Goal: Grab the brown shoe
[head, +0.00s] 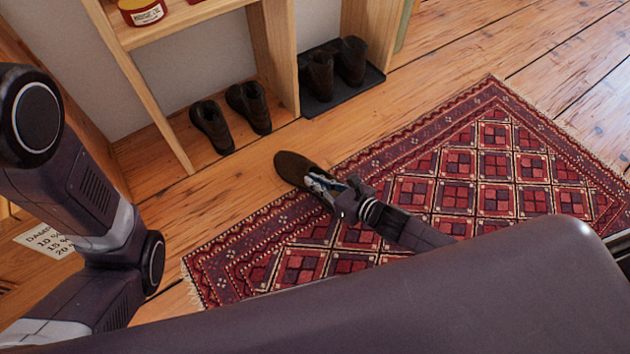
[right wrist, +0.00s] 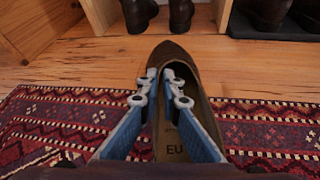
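The brown shoe (head: 291,165) is at the edge of the patterned rug in the head view, toe pointing up-left. In the right wrist view the brown shoe (right wrist: 177,58) points away from me, with its opening and insole marked "EU" showing. My right gripper (head: 324,186) is at the shoe's opening. In the wrist view its fingertips (right wrist: 160,78) are close together on the shoe's left side wall, one finger outside and one inside. I cannot tell whether the sole touches the floor. My left gripper is out of view; only my left arm shows.
A wooden shelf unit (head: 271,55) stands at the back. A pair of dark shoes (head: 230,118) sits in its lower bay. Another dark pair (head: 336,68) stands on a black tray (head: 372,80). The red rug (head: 480,170) and bare floor to the right are clear.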

